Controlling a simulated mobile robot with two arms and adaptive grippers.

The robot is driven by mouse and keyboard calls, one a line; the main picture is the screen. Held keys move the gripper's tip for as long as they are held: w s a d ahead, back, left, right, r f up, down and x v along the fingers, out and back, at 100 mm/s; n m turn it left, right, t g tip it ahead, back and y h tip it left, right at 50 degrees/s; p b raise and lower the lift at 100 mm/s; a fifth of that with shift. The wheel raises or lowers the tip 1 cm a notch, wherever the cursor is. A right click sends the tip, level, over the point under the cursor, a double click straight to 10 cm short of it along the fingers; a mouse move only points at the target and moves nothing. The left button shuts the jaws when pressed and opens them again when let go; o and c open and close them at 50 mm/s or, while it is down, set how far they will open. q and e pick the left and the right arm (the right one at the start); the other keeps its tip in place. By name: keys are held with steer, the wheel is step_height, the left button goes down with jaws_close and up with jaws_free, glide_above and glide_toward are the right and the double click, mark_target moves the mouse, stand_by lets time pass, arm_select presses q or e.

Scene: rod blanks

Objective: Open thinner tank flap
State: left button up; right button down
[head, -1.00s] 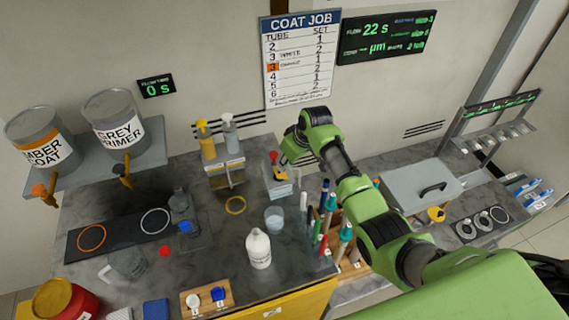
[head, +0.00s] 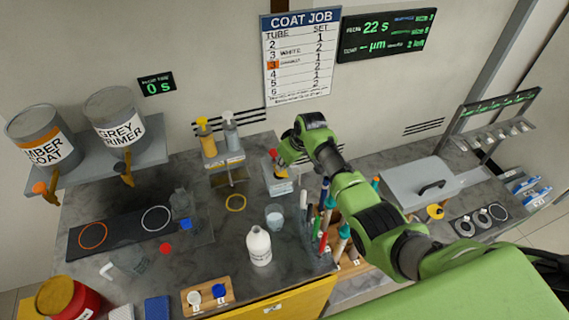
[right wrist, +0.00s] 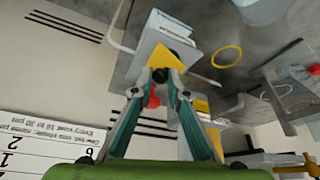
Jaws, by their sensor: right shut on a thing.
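The thinner tank (head: 283,189), a small light grey box with a label, stands on the counter against the back wall. In the right wrist view the tank (right wrist: 158,38) is just past my fingertips. My right gripper (head: 279,170) is over the top of the tank. In the right wrist view the gripper (right wrist: 166,76) has its fingertips closed on a yellow part (right wrist: 167,58) at the tank's top, which I take to be the flap. The fingers partly hide it, and its opening angle cannot be told. My left gripper is not in view.
A red knob (head: 272,154) is close beside my right gripper. A beaker (head: 274,216), a white bottle (head: 259,246) and a rack of coloured tools (head: 328,222) stand in front.

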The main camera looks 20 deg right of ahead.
steer(key=shift+d, duration=0.15)
steer(key=shift+d+f+y+b, duration=0.1)
steer(key=shift+d+y+b, duration=0.4)
steer(key=shift+y+b, duration=0.4)
steer(key=shift+w+d+f+m+t+y+b, duration=0.25)
steer(key=shift+d+y+b, duration=0.95)
steer(key=shift+b, duration=2.3)
steer(key=shift+s+d+f+m+y+b, duration=0.2)
steer(key=shift+d+f+m+y+b, duration=0.25)
steer(key=shift+y+b, duration=2.3)
steer(key=shift+w+d+f+m+t+y+b, duration=0.15)
steer(key=shift+d+m+y+b, duration=0.5)
steer(key=shift+b, duration=3.6)
steer(key=shift+s, duration=0.1)
steer(key=c, duration=2.3)
jaws_free()
steer(key=v, duration=1.2)
steer(key=shift+d+f, duration=0.1)
steer(key=shift+d, duration=0.05)
